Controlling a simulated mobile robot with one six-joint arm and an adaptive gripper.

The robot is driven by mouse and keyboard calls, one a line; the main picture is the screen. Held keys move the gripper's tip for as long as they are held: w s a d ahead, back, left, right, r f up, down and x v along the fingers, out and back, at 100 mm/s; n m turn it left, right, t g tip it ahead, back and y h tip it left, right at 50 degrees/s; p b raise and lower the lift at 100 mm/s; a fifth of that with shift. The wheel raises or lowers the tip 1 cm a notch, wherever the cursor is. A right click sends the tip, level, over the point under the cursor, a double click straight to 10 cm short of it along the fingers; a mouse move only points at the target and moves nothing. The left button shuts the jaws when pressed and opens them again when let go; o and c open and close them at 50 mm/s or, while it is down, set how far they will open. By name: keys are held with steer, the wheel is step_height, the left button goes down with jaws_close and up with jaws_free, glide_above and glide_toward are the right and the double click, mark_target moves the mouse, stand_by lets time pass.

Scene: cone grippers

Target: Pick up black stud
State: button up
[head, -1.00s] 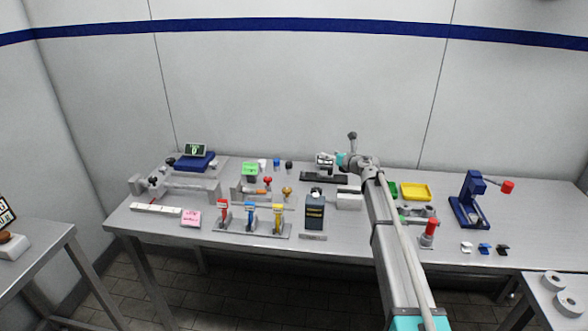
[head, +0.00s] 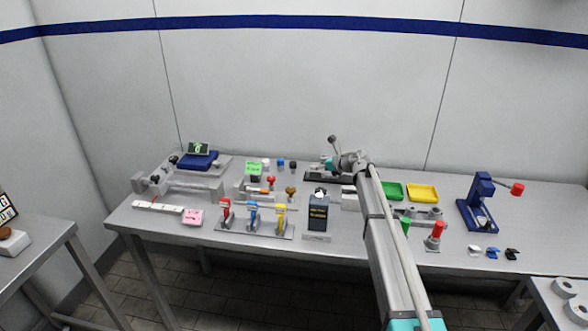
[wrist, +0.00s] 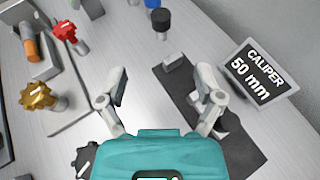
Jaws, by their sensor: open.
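The black stud (head: 293,165) is a short, dark-capped cylinder standing upright at the back of the bench, at the right end of a row with a blue stud (head: 280,162) and a white stud (head: 266,162). In the wrist view the black stud (wrist: 161,19) shows its dark top and grey lower part, beyond the fingers near the top centre. My gripper (wrist: 162,78) is open, with its fingers wide apart and nothing between them. In the head view my gripper (head: 325,165) is to the right of the black stud, apart from it.
A "CALIPER 50 mm" sign (wrist: 258,75) and a dark base plate (wrist: 180,90) are close to my right finger. A red knob (wrist: 68,31) and a gold knob (wrist: 38,96) stand to the left.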

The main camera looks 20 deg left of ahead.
steer(key=b, duration=0.2)
glide_toward(295, 164)
steer(key=x, duration=0.3)
steer(key=shift+w+a+f, duration=0.2)
steer(key=shift+a+f, duration=0.05)
steer(key=shift+f, duration=0.05)
steer(key=shift+w+a+f+b, duration=0.15)
steer(key=shift+a+b, duration=0.15)
steer(key=shift+a, duration=0.3)
steer(key=b+x, duration=0.1)
steer(key=x, duration=0.3)
steer(key=shift+d+f+b, duration=0.1)
steer(key=shift+f+b, duration=0.05)
steer(key=shift+b, duration=0.25)
steer(key=shift+w+a+f, duration=0.15)
steer(key=shift+w+a, duration=0.05)
steer(key=shift+a, duration=0.35)
